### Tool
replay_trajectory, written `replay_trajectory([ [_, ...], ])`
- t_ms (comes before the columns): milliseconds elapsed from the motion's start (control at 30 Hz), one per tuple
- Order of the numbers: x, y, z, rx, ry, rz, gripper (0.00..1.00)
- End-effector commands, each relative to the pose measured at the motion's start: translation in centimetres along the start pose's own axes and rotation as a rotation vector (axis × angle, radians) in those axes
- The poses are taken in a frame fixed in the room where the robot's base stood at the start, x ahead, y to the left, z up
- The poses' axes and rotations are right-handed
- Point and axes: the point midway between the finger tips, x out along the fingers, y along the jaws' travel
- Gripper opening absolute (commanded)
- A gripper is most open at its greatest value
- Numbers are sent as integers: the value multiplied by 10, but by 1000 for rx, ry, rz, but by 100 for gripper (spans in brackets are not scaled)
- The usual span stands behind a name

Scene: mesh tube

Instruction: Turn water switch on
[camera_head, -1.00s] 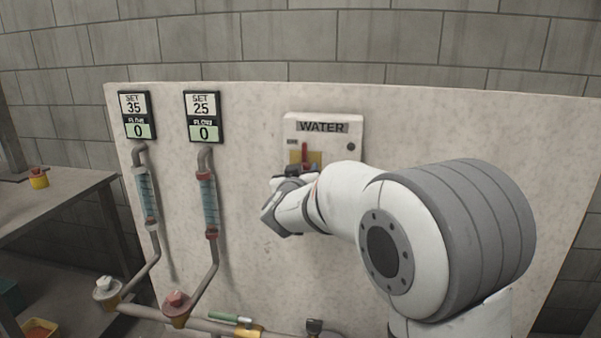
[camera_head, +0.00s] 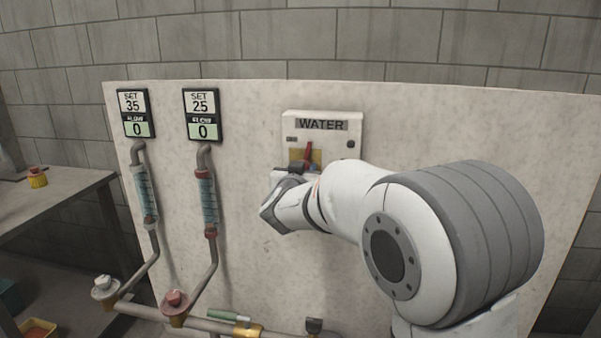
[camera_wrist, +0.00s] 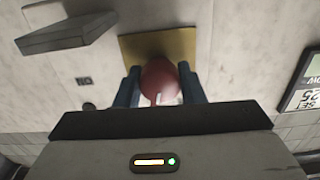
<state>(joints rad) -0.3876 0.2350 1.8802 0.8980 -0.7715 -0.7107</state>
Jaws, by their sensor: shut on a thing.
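The water switch box (camera_head: 322,118) is a white box labelled WATER on the panel in the head view. Its red lever (camera_head: 309,152) stands up in front of a yellow plate (camera_head: 318,157), leaning slightly to the right. In the wrist view the red lever (camera_wrist: 159,80) lies between the two blue fingers of my gripper (camera_wrist: 160,86), with the yellow plate (camera_wrist: 185,43) behind it. My gripper is shut on the lever. In the head view my arm hides the lower part of the box and most of the gripper.
Two flow tubes (camera_head: 207,203) with displays reading SET 35 and SET 25, both at flow 0, are left of the box. Pipes with valve knobs (camera_head: 174,300) run along the bottom. A table (camera_head: 55,200) stands at far left. The panel between tubes and box is clear.

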Motion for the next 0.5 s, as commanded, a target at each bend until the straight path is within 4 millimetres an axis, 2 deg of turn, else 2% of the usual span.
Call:
replay_trajectory([
  [500, 0, 0, 4, 491, -1, 0, 13],
])
